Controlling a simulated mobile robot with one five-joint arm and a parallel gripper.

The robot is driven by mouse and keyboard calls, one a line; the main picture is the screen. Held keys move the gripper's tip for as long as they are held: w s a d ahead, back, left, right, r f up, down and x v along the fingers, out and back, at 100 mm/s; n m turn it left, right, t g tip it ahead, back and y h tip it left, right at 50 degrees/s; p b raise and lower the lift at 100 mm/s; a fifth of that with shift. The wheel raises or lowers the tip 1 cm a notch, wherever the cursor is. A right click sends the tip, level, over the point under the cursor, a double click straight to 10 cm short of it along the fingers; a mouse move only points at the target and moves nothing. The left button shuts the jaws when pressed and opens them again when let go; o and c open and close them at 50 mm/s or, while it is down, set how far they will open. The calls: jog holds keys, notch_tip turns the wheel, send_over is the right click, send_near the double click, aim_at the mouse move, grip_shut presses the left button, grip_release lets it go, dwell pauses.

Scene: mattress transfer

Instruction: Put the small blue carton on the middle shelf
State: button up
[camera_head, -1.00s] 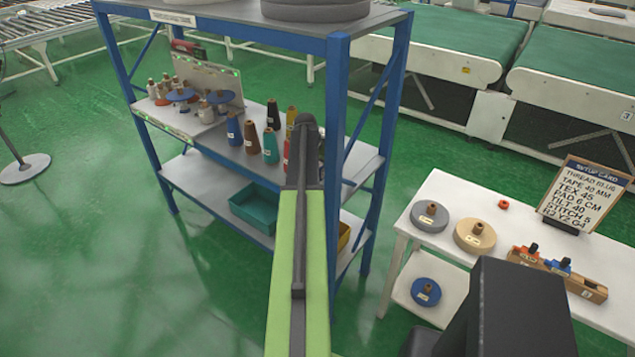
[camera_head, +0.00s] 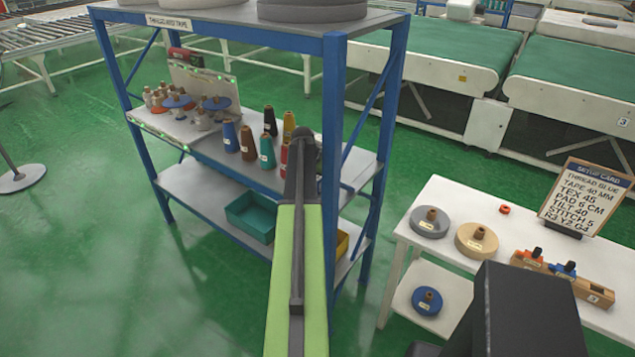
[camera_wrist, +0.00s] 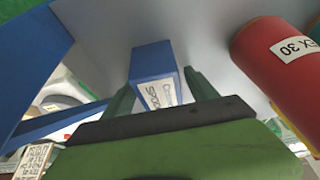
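The small blue carton (camera_wrist: 152,62), with a white printed label, shows in the wrist view between the two green fingers of my gripper (camera_wrist: 160,92). In the head view, my arm reaches to the right part of the middle shelf (camera_head: 348,187) and hides the gripper and carton.
A red cone (camera_wrist: 275,50) labelled TEX 30 stands close right of the carton in the wrist view. Several cones, including a brown one (camera_head: 248,143), stand left of my arm. A blue rack post (camera_head: 334,120) is just right. A white table (camera_head: 450,200) stands further right.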

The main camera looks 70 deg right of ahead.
jog(key=shift+r, duration=0.1)
jog(key=p+v, duration=1.1)
jog(key=v, duration=0.1)
